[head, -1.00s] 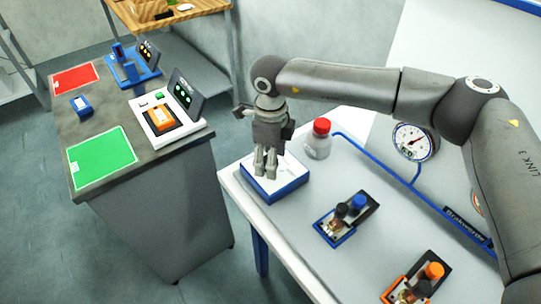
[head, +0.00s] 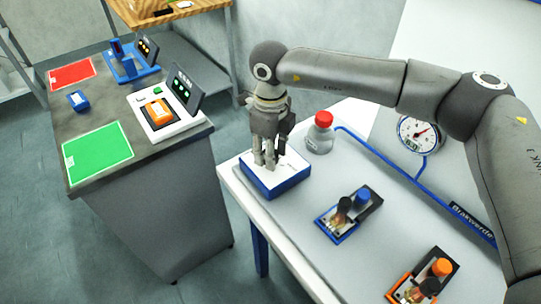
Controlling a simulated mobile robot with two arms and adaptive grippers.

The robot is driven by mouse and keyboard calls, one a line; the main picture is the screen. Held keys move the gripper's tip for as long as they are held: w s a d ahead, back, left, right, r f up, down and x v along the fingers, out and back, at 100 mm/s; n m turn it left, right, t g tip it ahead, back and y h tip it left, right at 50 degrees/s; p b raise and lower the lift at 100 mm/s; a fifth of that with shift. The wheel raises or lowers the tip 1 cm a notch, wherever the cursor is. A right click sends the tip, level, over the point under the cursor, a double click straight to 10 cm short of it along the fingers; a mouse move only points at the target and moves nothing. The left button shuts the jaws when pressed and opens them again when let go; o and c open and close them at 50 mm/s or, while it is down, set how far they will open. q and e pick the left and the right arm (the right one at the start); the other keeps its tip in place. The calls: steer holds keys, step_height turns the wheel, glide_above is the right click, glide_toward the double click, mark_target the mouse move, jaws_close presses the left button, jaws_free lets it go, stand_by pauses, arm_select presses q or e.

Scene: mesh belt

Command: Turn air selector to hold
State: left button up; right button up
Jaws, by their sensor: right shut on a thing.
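A blue box with a white top (head: 290,172), which I take to be the air selector, sits at the left corner of the light grey table. My right gripper (head: 265,163) points straight down onto its white top, near the back left part. Its fingers are shut on a small part there, likely the selector's knob, which the fingers hide. The knob's pointer and any position marks cannot be made out. My left gripper is not in view.
A bottle with a red cap (head: 321,133) stands close behind the box. A gauge (head: 418,135) with a blue pipe (head: 373,153) is at the right. A blue valve unit (head: 348,214) and an orange one (head: 424,280) lie nearer. A grey bench (head: 130,135) stands left.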

steer(key=m+b, duration=0.3)
steer(key=shift+f, duration=0.25)
steer(key=shift+r+m+b, duration=0.2)
steer(key=shift+m+b, duration=1.1)
steer(key=shift+m, duration=0.4)
steer(key=o, duration=1)
step_height(320, 180, up, 12)
